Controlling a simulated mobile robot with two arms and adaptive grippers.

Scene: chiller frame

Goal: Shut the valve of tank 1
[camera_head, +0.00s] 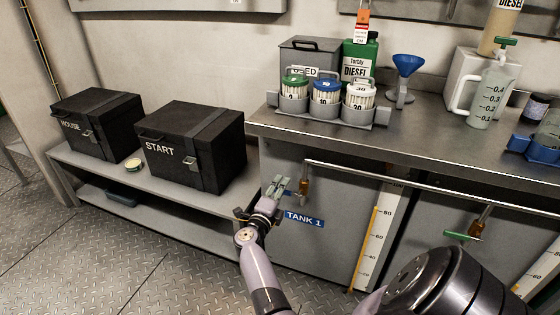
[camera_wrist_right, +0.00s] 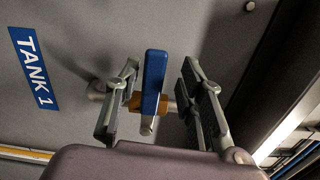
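The tank 1 valve has a brass body (camera_head: 304,187) under the pipe, just above the blue TANK 1 label (camera_head: 304,219). Its blue lever handle (camera_wrist_right: 154,82) shows in the right wrist view, with the brass part (camera_wrist_right: 137,103) behind it. My right gripper (camera_head: 279,184) is at this valve in the head view and hides part of the handle. In the right wrist view the gripper (camera_wrist_right: 160,92) is open, with one finger on each side of the handle. Gaps show between the handle and both fingers. My left gripper is not in view.
A metal pipe (camera_head: 420,185) runs along the counter front (camera_head: 258,122). Another valve with a green handle (camera_head: 463,236) and a level scale (camera_head: 374,235) are to the right. Black START (camera_head: 205,165) and HOUSE (camera_head: 75,132) boxes stand on a low bench at left.

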